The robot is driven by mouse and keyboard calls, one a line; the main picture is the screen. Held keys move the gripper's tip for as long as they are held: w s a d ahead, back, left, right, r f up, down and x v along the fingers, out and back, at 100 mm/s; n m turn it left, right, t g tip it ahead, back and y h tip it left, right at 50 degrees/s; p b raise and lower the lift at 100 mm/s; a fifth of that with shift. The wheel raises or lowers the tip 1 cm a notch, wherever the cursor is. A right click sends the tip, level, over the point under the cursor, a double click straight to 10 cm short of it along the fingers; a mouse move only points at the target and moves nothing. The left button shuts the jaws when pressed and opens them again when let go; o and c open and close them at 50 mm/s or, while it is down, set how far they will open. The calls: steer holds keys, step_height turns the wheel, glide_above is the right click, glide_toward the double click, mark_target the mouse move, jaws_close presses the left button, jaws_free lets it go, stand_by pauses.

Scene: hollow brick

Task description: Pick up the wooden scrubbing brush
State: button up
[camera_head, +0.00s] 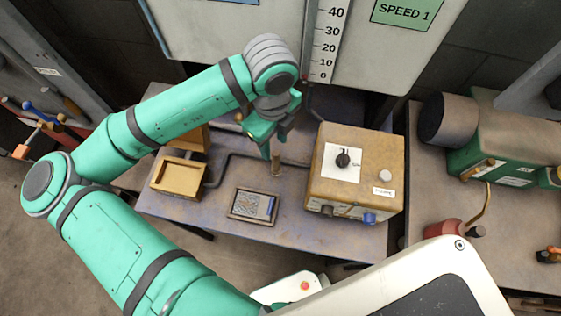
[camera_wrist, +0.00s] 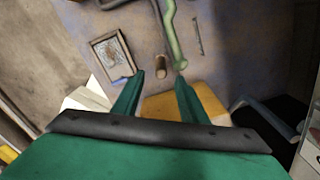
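A small brown wooden piece (camera_head: 276,169) stands on the grey workbench, just below my gripper. It looks like the scrubbing brush, but I cannot make out bristles. In the wrist view this wooden piece (camera_wrist: 161,66) lies just beyond the gap between the fingertips, and no finger visibly touches it. My gripper (camera_head: 273,147) points down over the bench with its green fingers apart. The fingers also show apart and empty in the wrist view (camera_wrist: 160,76).
A worn control box (camera_head: 357,172) with a black knob stands close on the right. A shallow framed tray (camera_head: 239,216) lies in front, and an open tan box (camera_head: 158,190) is at left. A dark pipe (camera_head: 220,166) runs along the bench. A tall panel stands behind.

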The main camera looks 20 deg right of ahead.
mark_target(276, 158)
step_height(276, 158, down, 9)
steer(key=shift+d+f, duration=0.15)
stand_by(0.4)
jaws_close()
